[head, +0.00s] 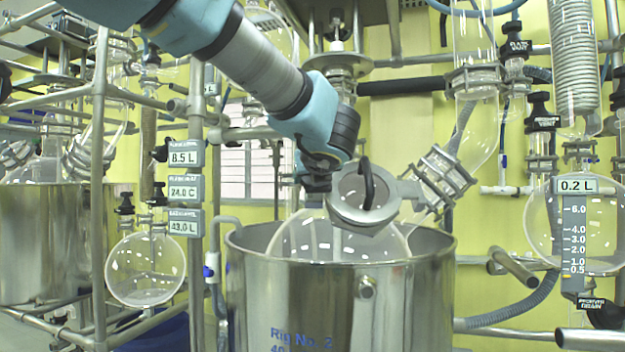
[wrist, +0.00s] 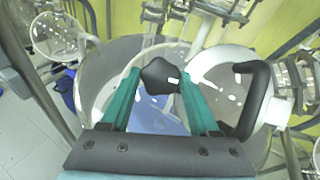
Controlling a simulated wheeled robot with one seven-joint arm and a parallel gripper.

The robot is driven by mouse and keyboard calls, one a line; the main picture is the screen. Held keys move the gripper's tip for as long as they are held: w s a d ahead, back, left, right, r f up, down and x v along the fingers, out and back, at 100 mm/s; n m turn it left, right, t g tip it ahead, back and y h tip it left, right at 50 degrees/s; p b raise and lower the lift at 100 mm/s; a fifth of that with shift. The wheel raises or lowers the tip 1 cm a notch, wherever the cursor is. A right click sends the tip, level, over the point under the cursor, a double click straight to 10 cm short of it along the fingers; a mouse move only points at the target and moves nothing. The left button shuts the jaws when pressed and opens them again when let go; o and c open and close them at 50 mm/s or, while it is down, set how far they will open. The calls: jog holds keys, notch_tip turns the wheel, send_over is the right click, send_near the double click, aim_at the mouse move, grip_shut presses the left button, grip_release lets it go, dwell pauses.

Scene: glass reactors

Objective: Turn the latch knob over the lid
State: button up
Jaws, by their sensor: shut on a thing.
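The latch knob (wrist: 160,76) is a black, lobed knob at the top centre of the wrist view. My gripper (wrist: 157,82) has its two green fingers on either side of it and is shut on it. The lid (wrist: 218,58) is a round glass disc in a pale rim, just right of the knob. Its black handle (wrist: 254,97) stands up near my right finger. In the head view the lid (head: 345,208) and its handle (head: 368,183) are at the centre. My gripper (head: 316,182) is left of them there, and the knob is hidden or too dark to make out.
A steel vessel (head: 300,300) stands below the lid, with a glass reactor bulb (head: 300,238) inside it. A clamped glass elbow (head: 447,178) rises close on the right. Frame pipes (head: 98,200) and label plates (head: 185,190) stand on the left.

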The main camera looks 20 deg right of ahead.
jog(key=shift+m, duration=0.4)
jog(key=o, duration=1.4)
jog(key=b+v, duration=0.1)
jog(key=v, duration=0.9)
jog(key=shift+s+a+b, duration=0.25)
jog(key=shift+s+b, duration=0.05)
jog(key=shift+b, duration=0.05)
